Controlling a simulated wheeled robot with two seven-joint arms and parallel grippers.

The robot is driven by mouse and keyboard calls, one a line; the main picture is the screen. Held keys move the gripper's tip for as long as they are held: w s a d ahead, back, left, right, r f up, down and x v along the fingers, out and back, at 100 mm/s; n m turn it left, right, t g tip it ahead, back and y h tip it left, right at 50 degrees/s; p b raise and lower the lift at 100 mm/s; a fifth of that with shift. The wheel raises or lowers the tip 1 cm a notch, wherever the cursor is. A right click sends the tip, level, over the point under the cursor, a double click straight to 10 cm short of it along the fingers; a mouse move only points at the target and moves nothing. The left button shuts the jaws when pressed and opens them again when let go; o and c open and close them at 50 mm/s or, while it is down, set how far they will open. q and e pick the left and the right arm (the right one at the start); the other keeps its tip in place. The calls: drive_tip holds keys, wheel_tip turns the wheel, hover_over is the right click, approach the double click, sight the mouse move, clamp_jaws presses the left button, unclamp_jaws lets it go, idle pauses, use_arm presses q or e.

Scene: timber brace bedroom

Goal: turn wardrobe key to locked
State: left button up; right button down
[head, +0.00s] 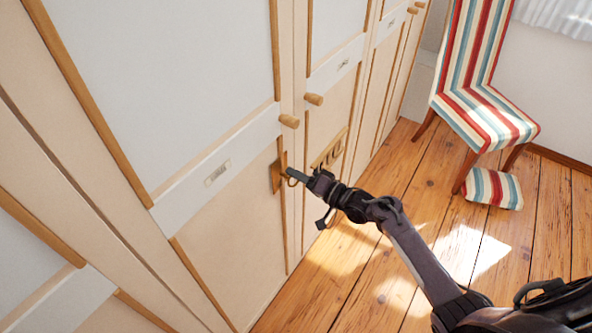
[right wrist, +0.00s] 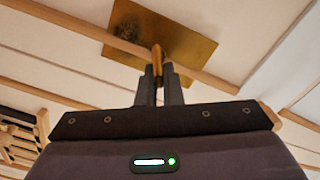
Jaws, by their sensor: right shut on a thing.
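The wardrobe (head: 225,215) fills the left of the head view, with cream and white panels and timber trim. A brass key plate (head: 276,177) sits on the edge of a door, below a wooden knob. The plate also shows large in the right wrist view (right wrist: 190,52). My right gripper (head: 288,174) is at the plate. In the right wrist view its two fingers (right wrist: 158,80) are closed on the wardrobe key (right wrist: 157,60), which stands out from the plate. The key's far end and its exact turn angle are hidden. My left gripper is not in view.
Wooden knobs (head: 289,121) stick out from the doors above the plate. A striped chair (head: 484,112) stands at the right, with a striped footstool or cushion (head: 493,190) near its legs. The plank floor (head: 345,280) is clear between.

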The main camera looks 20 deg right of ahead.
drive_tip(key=m+p, duration=0.1)
drive_tip(key=m, duration=0.1)
drive_tip(key=shift+w+f+m, duration=0.1)
drive_tip(key=shift+m, duration=0.3)
drive_tip(key=shift+d+f+m+p, duration=0.1)
drive_tip(key=shift+f+m+p, duration=0.15)
drive_tip(key=shift+m, duration=0.45)
drive_tip(key=shift+f+m+p, duration=0.1)
drive_tip(key=shift+m+p, duration=0.1)
drive_tip(key=shift+m, duration=0.5)
drive_tip(key=c, duration=1.6)
unclamp_jaws()
drive_tip(key=v, duration=0.8)
drive_tip(key=shift+b, duration=0.3)
